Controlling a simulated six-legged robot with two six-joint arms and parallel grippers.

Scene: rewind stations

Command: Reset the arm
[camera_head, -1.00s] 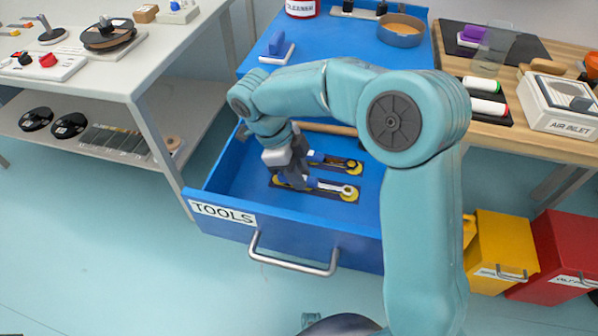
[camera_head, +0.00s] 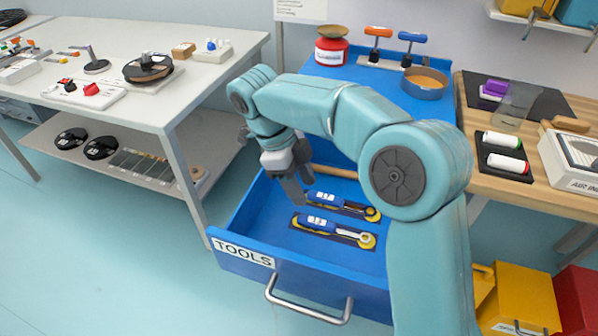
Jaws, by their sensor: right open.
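My right arm (camera_head: 335,105) is teal and bent, reaching in from the right over the blue open drawer (camera_head: 232,232) labelled TOOLS. Its right gripper (camera_head: 299,187) points down into the drawer, open and empty, at the left of the tools and seemingly a little above them. Two blue-handled tools lie in dark cutouts with yellow patches: the rear tool (camera_head: 338,203) and the front tool (camera_head: 328,227). Both look seated in their places. A wooden rod or handle (camera_head: 332,171) lies behind them, partly hidden by my arm. My left gripper is not in view.
A blue cabinet top (camera_head: 395,105) behind holds a red can (camera_head: 331,50), an orange-filled round pan (camera_head: 425,83) and two T-handled tools. A white bench (camera_head: 215,80) stands left, a wooden bench (camera_head: 470,165) right. Yellow bin (camera_head: 520,295) is at lower right. The left floor is clear.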

